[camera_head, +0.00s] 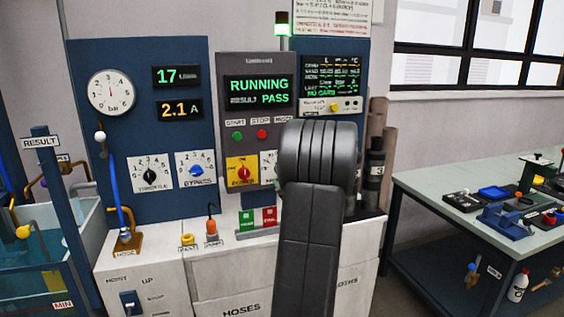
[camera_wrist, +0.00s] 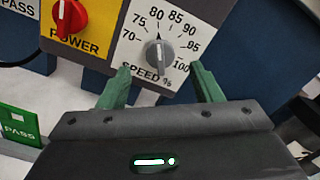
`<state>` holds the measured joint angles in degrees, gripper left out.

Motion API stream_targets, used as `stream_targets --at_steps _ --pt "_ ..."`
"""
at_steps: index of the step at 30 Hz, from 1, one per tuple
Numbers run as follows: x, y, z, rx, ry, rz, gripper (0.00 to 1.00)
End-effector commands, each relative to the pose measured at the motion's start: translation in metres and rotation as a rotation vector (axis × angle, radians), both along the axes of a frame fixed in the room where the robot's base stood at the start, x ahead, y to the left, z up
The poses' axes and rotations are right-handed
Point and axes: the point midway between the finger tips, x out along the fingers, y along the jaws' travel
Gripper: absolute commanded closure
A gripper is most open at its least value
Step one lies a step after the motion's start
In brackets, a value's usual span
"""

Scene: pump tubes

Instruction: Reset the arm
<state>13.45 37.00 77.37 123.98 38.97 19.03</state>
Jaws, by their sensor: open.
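My gripper (camera_wrist: 160,88) shows in the wrist view with its two green fingers spread apart and nothing between them. It is in front of the speed knob (camera_wrist: 160,52), a grey pointer knob on a white dial marked 70 to 100. The knob's pointer is near 80, and I cannot tell whether the fingertips are clear of the panel. In the head view my dark arm stands in front of the panel and hides the gripper and most of the speed dial.
The red power knob (camera_head: 243,173) is left of the speed dial. The display (camera_head: 259,90) reads RUNNING and PASS. Green and red bins (camera_head: 247,220) stand on the white counter (camera_head: 150,262). A workbench (camera_head: 450,190) with tools is at right, a water tank (camera_head: 45,245) at left.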

Motion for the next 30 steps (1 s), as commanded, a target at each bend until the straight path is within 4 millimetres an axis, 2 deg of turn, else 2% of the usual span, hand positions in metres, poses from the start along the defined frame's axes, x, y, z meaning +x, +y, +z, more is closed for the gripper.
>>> stream_targets --at_steps 6,12,17,30 --pt "0.039 0.013 0.001 0.001 0.000 0.002 0.41" --pt "0.060 0.020 0.001 0.001 0.000 0.001 0.41" --pt "0.067 0.022 0.000 0.001 0.000 0.000 0.41" --pt "0.062 0.020 0.000 0.002 -0.001 0.000 0.41"
